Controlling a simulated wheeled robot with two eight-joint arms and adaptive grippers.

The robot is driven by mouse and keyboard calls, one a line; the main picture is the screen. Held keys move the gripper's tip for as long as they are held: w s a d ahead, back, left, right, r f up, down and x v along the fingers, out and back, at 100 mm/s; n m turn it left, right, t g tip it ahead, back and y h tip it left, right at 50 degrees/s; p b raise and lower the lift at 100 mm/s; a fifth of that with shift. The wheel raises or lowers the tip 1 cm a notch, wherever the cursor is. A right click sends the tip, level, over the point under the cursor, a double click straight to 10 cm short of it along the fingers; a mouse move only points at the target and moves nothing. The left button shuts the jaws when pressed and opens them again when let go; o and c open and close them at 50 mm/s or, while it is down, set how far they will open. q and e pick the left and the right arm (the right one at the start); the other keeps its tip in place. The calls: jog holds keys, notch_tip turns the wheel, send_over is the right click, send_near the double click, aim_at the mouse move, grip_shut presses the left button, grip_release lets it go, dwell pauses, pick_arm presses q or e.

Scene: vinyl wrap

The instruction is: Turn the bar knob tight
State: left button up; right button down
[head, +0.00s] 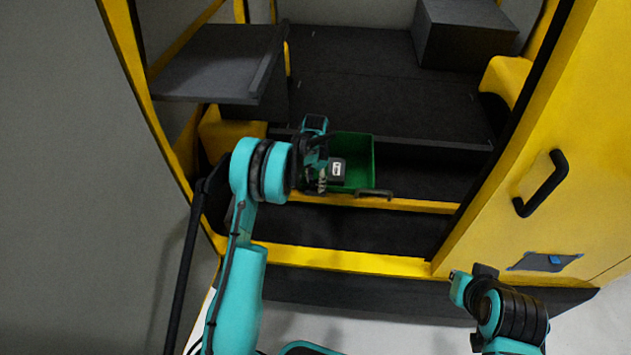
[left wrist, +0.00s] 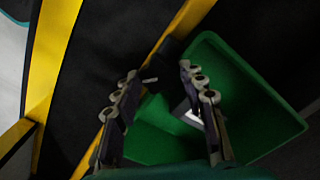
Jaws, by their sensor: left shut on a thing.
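My left gripper (head: 319,184) reaches over the left part of a green bin (head: 368,150), near its front edge. In the left wrist view, its two jointed fingers (left wrist: 157,78) are some way apart. A small dark part with a pale tip (left wrist: 150,80) shows between them, at the yellow rail. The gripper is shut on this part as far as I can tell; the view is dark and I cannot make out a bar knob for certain. My right gripper (head: 463,287) is at lower right, away from the bin, its fingers unclear.
A dark box with a white label (head: 338,170) is at the bin, right of my left gripper. A dark handle (head: 375,193) sits at the yellow rail (head: 425,205). A grey shelf (head: 215,62) is upper left; a yellow door (head: 590,150) stands right.

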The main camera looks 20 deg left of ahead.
aim_at(315, 184)
pick_arm(q)
jog(key=m, duration=0.4)
jog(key=shift+m, duration=0.3)
jog(key=m, duration=0.4)
jog(key=shift+m, duration=0.4)
jog(key=o, duration=1.2)
jog(key=shift+c, duration=0.2)
jog(key=shift+r, duration=0.1)
notch_tip(315, 184, up, 12)
